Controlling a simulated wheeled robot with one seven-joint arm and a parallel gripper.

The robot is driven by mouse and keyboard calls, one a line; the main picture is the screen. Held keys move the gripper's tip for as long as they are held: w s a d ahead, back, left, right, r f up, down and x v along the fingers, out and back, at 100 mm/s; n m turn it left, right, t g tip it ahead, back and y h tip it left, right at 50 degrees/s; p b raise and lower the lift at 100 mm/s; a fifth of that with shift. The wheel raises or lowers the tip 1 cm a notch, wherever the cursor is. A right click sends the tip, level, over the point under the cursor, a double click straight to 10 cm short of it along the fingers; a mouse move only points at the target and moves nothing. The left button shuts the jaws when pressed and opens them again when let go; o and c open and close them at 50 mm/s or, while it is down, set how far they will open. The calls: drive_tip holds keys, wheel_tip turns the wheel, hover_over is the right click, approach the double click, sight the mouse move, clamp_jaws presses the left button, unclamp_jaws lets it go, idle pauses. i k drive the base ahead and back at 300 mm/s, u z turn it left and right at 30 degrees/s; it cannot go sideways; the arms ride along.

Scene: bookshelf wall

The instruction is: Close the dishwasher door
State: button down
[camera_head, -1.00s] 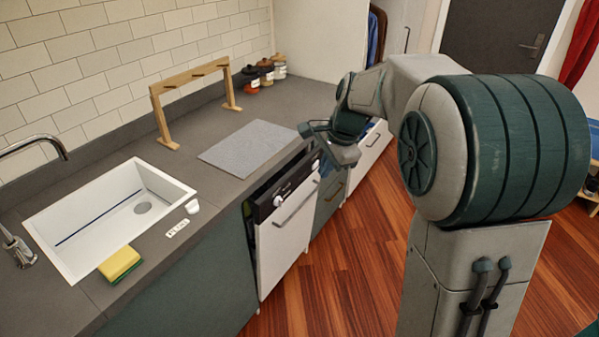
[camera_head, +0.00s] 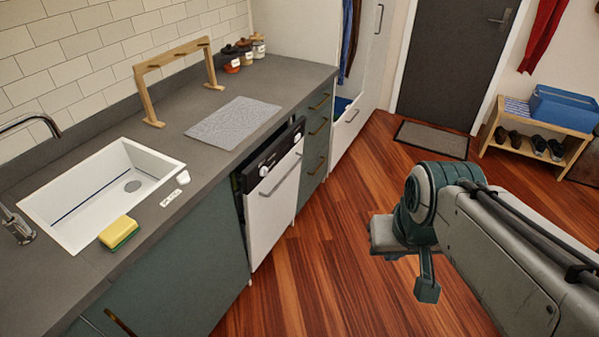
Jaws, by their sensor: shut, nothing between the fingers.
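The dishwasher door (camera_head: 274,209) has a white front, a black control strip and a bar handle (camera_head: 281,175). It stands slightly ajar under the grey counter. Its top edge leans out from the cabinet fronts, with a narrow dark gap behind it. My gripper (camera_head: 427,288) is shut and empty at the lower right. It is over the wooden floor, well to the right of the door and apart from it. Part of the hand is hidden by its own links.
The counter (camera_head: 215,160) holds a sink (camera_head: 110,185), a sponge (camera_head: 118,232), a grey mat (camera_head: 233,122) and a wooden rack (camera_head: 148,100). Drawers (camera_head: 316,140) stand right of the dishwasher. The wooden floor (camera_head: 345,240) between door and gripper is clear. A shoe bench (camera_head: 541,130) stands far right.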

sight(270, 203)
drive_tip(key=z, duration=0.4)
drive_tip(key=k, duration=0.95)
drive_tip(key=u, duration=0.3)
drive_tip(key=i, duration=0.55)
drive_tip(key=u, duration=0.65)
drive_tip(key=i, duration=1.3)
drive_tip(key=z, duration=0.75)
